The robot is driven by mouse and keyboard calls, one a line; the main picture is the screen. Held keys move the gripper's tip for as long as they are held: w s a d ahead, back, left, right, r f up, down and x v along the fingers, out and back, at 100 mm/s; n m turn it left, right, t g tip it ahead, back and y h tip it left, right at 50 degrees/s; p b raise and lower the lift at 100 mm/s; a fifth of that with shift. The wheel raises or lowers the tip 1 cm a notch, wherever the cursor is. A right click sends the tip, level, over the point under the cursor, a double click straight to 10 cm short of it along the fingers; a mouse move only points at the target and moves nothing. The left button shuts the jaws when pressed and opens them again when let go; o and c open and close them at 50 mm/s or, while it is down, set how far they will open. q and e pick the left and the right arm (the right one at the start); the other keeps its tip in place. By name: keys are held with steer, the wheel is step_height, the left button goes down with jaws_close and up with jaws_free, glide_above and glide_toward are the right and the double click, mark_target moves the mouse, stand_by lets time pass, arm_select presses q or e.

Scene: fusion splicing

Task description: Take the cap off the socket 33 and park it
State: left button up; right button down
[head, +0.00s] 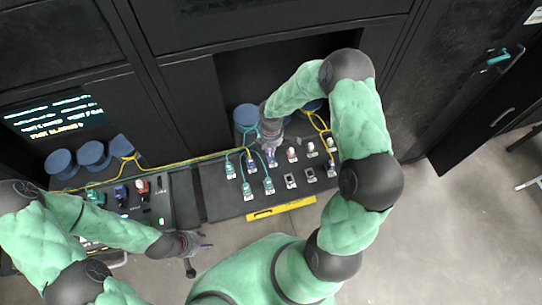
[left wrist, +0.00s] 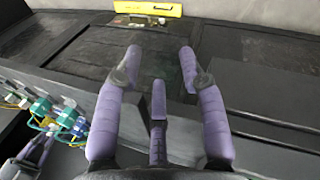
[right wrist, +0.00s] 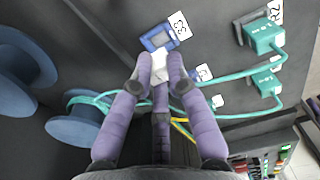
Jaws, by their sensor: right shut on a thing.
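In the right wrist view, my right gripper (right wrist: 158,72) is shut on a small white cap (right wrist: 159,64) between its fingertips. The blue socket labelled 33 (right wrist: 158,38) lies just beyond the fingertips, its face showing. I cannot tell whether the cap still touches it. In the head view, my right gripper (head: 271,135) is over the back of the socket panel (head: 220,200), in front of a blue spool. My left gripper (head: 203,244) is open and empty, low in front of the panel; its spread fingers show in the left wrist view (left wrist: 160,68).
Green plugs (right wrist: 265,37) with teal cables stand close to the right of socket 33. Blue spools (head: 246,115) stand behind the panel. A yellow cable (head: 195,159) runs along the back. A yellow strip (head: 282,208) marks the front edge. A splicing device (head: 150,205) stands left.

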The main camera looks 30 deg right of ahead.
steer(key=shift+r+p, duration=0.7)
steer(key=shift+r, duration=0.35)
